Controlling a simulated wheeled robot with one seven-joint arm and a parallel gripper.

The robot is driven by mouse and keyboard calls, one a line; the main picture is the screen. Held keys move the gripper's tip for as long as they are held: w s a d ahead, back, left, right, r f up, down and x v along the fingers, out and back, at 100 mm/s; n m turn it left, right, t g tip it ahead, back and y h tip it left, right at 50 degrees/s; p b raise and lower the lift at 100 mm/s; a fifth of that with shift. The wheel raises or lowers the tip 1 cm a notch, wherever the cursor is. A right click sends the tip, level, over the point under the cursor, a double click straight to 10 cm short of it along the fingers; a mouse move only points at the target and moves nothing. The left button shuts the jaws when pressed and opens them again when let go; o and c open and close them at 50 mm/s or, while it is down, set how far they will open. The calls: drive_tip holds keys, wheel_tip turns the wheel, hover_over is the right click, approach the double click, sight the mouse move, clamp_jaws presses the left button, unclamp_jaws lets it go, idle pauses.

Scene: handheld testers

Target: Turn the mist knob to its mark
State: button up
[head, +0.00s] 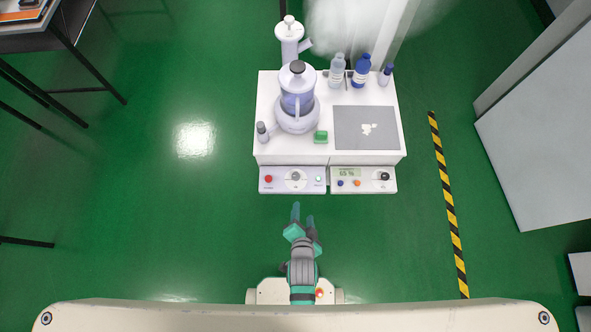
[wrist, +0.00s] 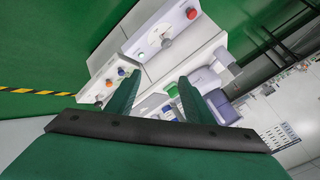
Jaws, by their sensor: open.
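The bench front carries two control panels. The left panel (head: 277,186) has a grey knob (head: 296,176) on a white dial, between a red button (head: 268,179) and a green light (head: 318,179). The right panel (head: 350,188) has a lit display (head: 347,172), a blue and an orange button, and a black knob (head: 384,176). Labels and marks are too small to read, so I cannot tell which is the mist knob. My gripper (head: 303,212) is open and empty, just in front of the left panel, apart from both. The grey knob also shows in the wrist view (wrist: 166,42).
A striped floor line (head: 448,200) runs at right. The green floor before the panels is clear.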

drive_tip(key=w+f+m+g, duration=0.3)
drive_tip(key=w+f+m, duration=0.2)
drive_tip(key=w+f, duration=0.2)
drive_tip(key=m+g, duration=0.6)
drive_tip(key=m, duration=0.6)
approach(296, 176)
wheel_tip(296, 176, down, 8)
drive_tip(key=shift+w+f, duration=0.1)
drive_tip(key=shift+w, duration=0.05)
drive_tip(key=shift+d, duration=0.2)
drive_tip(key=c, duration=1)
